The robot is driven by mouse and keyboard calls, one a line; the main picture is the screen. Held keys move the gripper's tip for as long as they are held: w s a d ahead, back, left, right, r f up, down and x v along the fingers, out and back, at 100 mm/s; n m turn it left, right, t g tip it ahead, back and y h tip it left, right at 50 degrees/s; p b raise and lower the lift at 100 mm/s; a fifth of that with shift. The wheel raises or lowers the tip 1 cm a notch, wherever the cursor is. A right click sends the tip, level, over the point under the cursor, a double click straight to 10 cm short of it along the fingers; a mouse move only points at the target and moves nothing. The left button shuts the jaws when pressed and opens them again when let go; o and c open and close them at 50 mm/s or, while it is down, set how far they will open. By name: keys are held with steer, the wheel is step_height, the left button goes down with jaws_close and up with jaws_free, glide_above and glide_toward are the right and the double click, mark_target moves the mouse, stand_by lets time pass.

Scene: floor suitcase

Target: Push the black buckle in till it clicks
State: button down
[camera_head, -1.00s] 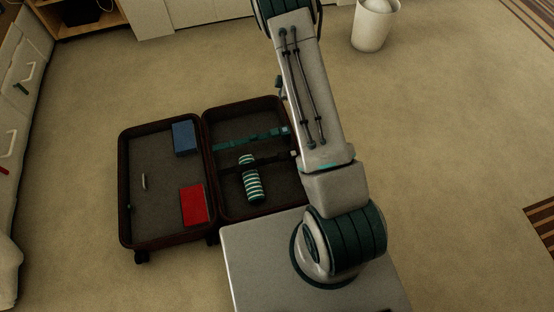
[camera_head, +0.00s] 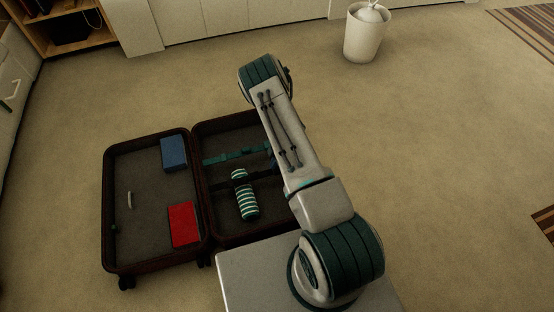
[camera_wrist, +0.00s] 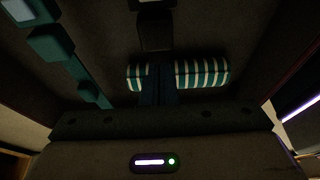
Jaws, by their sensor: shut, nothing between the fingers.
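The suitcase (camera_head: 107,205) lies open on the floor in the head view. A black strap (camera_head: 222,187) crosses its right half by a striped roll (camera_head: 246,202); the arm hides that strap's right end. In the wrist view, a dark block that looks like the black buckle (camera_wrist: 155,34) is just beyond my gripper (camera_wrist: 161,66). The fingers are shut and empty, in front of the striped roll (camera_wrist: 205,73). The picture is too dark to tell whether they touch the buckle or whether it is latched. The head view does not show the gripper clearly.
A teal strap (camera_head: 224,158) crosses the same half farther back; it shows at left in the wrist view (camera_wrist: 52,42) with teal blocks on it. A blue box (camera_head: 174,153) and red box (camera_head: 184,224) lie in the left half. A white bin (camera_head: 363,40) stands farther back.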

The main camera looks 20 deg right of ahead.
mark_target(269, 172)
steer(key=shift+b+x, duration=0.45)
steer(key=shift+x, duration=1.3)
steer(key=shift+d, duration=1.1)
steer(key=shift+r+p, duration=0.15)
steer(key=shift+p, duration=0.15)
